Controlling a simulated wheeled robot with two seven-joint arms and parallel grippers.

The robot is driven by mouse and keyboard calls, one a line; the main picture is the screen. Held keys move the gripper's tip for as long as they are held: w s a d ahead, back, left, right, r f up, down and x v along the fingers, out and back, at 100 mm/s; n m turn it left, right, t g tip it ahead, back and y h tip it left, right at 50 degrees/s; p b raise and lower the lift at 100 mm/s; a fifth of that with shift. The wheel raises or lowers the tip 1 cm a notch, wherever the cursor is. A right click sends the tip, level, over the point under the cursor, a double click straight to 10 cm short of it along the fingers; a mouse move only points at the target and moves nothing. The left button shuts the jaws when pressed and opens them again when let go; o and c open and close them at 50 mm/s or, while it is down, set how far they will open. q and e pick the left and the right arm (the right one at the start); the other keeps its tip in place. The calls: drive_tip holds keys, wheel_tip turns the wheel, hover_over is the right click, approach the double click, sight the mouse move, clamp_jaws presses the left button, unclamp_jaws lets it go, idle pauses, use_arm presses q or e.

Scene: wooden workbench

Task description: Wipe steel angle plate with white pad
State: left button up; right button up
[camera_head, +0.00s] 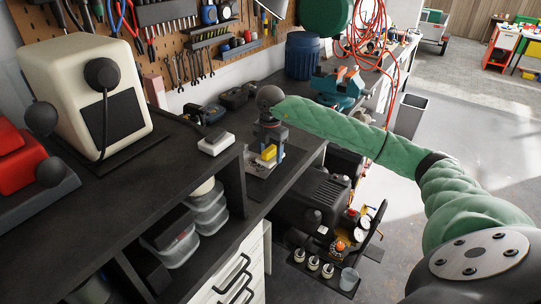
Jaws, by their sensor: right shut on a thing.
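My right gripper (270,149) points down over the lower bench section, at the end of my green-sleeved arm. It is shut on a small yellow block (269,152). A pale grey, mottled flat piece (257,164), perhaps the steel angle plate, lies just below the block. I cannot tell whether block and plate touch. A white block with a dark base (216,142) lies on the dark bench to the left, apart from the gripper. I cannot tell whether it or the held block is the pad. My left gripper is not in view.
A cream machine (85,85) and a red-and-grey device (22,160) stand on the bench at left. A teal vise (338,88) and a blue bin (302,54) stand behind the gripper. A black compressor (312,195) sits below the bench. Bare bench top lies at the front left.

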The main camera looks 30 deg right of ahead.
sight(270, 149)
drive_tip(key=shift+r, duration=0.75)
drive_tip(key=shift+r+p, duration=0.55)
drive_tip(key=shift+r, duration=0.9)
